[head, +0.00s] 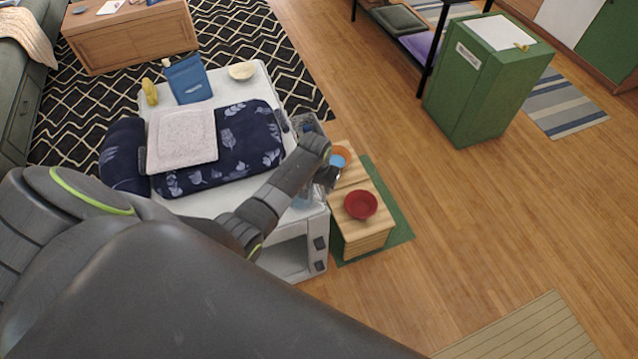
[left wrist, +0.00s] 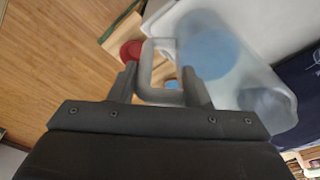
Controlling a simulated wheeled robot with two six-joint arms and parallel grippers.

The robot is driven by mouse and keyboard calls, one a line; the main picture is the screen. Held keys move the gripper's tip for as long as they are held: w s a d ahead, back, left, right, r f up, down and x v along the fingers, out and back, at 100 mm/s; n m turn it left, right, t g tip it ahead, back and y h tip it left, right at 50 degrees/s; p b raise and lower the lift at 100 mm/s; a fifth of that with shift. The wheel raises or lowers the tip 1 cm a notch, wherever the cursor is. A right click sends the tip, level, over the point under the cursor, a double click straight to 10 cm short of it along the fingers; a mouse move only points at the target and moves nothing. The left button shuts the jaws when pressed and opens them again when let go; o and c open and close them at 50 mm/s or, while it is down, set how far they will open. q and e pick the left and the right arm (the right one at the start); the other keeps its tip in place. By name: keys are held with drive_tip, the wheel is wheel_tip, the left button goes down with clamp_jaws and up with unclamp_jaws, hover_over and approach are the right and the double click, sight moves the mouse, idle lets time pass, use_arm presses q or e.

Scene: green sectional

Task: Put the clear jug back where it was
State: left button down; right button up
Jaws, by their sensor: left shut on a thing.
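The clear jug (left wrist: 228,62) is see-through, with blue showing through it, and fills the upper right of the left wrist view. Its pale handle (left wrist: 147,70) stands between the two fingers of my left gripper (left wrist: 168,88), which is shut on the jug. In the head view my left gripper (head: 327,178) is over the right edge of the white table (head: 228,205). The jug (head: 307,124) shows only partly there, as my arm covers much of it. I cannot tell whether its base touches anything. My right gripper is out of view.

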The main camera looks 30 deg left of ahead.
use_arm(q)
drive_tip(key=c, duration=0.7)
unclamp_jaws()
drive_tip(key=shift+c, duration=0.2)
wheel_tip(320, 180, up, 12)
drive_tip(key=s, duration=0.1)
drive_tip(key=shift+s, duration=0.4)
drive_tip(key=shift+d, duration=0.1)
